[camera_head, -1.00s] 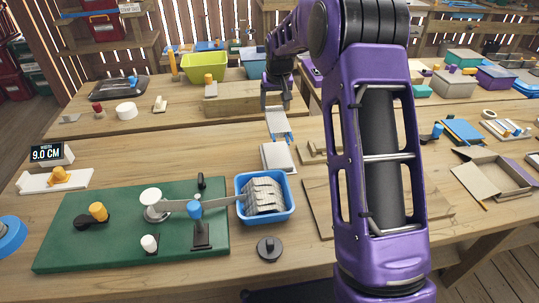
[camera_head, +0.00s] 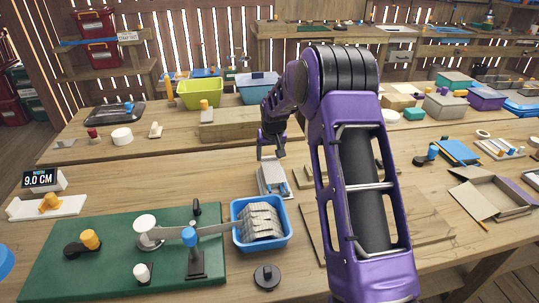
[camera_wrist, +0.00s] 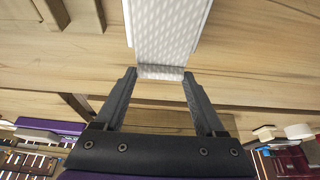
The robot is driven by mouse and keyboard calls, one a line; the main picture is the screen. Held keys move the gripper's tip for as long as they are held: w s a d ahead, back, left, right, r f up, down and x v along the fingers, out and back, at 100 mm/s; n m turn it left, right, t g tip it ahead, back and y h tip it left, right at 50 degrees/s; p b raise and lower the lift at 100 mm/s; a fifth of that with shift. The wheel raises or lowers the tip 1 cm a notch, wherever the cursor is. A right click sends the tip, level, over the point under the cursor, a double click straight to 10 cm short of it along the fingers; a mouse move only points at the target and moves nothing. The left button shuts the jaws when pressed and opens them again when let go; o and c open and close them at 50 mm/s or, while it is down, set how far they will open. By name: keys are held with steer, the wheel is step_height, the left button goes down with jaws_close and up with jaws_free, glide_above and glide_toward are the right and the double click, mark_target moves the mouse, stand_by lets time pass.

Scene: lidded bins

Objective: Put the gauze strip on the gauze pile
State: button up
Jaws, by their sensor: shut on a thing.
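My gripper (camera_head: 270,152) is shut on the end of a pale gauze strip (camera_wrist: 168,38). In the wrist view the strip is white with a dimpled weave and runs away from the fingertips (camera_wrist: 160,74) to the top edge. In the head view the gripper hangs over a low white pile (camera_head: 266,187) just behind the blue tub. The strip overlaps this pile there, so I cannot tell whether they touch. Small blue parts show at its front. Grey-white folded layers (camera_head: 262,222) lie in the blue tub (camera_head: 238,232); I cannot tell which stack is the gauze pile.
A green board (camera_head: 100,270) with knobs and a roller stands left of the tub; a pale band runs from it to the tub. A black knob (camera_head: 267,277) lies in front. A wooden board (camera_head: 430,222) and open box (camera_head: 492,192) lie right.

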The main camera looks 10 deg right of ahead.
mark_target(272, 169)
steer(key=shift+f, duration=0.15)
steer(key=o, duration=1)
steer(key=shift+s+r, duration=0.1)
steer(key=shift+r, duration=0.5)
steer(key=p+v, duration=0.1)
steer(key=v, duration=1)
steer(key=shift+s, duration=0.15)
